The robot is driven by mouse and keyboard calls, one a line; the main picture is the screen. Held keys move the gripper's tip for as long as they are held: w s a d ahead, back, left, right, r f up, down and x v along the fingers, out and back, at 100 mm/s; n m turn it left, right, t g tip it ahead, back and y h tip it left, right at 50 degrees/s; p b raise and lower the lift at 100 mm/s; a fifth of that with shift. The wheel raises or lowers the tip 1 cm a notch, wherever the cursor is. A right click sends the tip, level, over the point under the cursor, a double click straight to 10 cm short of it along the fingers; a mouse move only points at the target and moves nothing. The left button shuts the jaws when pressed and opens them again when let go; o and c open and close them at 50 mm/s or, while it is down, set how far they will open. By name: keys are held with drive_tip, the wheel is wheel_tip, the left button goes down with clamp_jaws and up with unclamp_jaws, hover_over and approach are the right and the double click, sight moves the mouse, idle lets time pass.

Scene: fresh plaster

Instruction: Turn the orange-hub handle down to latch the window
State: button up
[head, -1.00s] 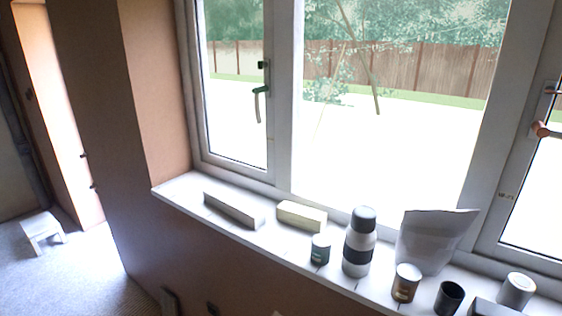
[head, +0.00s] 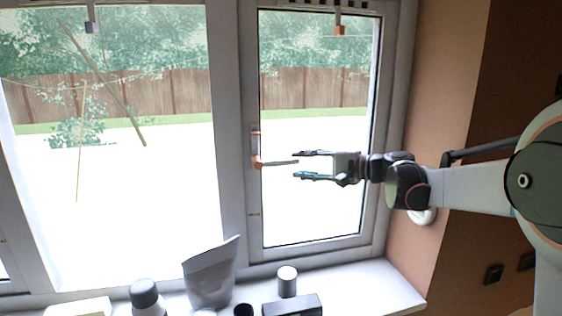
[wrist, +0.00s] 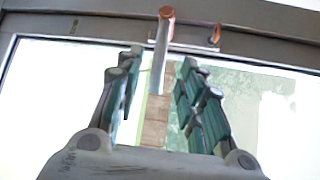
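The orange-hub handle (head: 257,162) is on the left frame of the right-hand window. Its pale grey lever (head: 280,163) points right, about level. In the wrist view the orange hub (wrist: 166,13) is at the top centre, and the lever (wrist: 161,50) runs from it down the picture between my fingers. My gripper (head: 297,165) reaches in from the right, fingers apart, one above and one below the lever's free end. In the wrist view, my gripper's green-padded fingers (wrist: 163,62) stand either side of the lever, with gaps visible.
The window sill (head: 385,285) below holds a grey cylinder (head: 287,282), a dark box (head: 293,306), a pale pouch (head: 210,275) and a dark-capped bottle (head: 145,297). An orange-ended fitting (head: 340,29) is at the window top. The plastered wall (head: 440,110) is at the right.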

sight(285, 163)
drive_tip(key=p+x, duration=0.1)
drive_tip(key=x, duration=0.7)
drive_tip(key=shift+d, duration=0.1)
clamp_jaws()
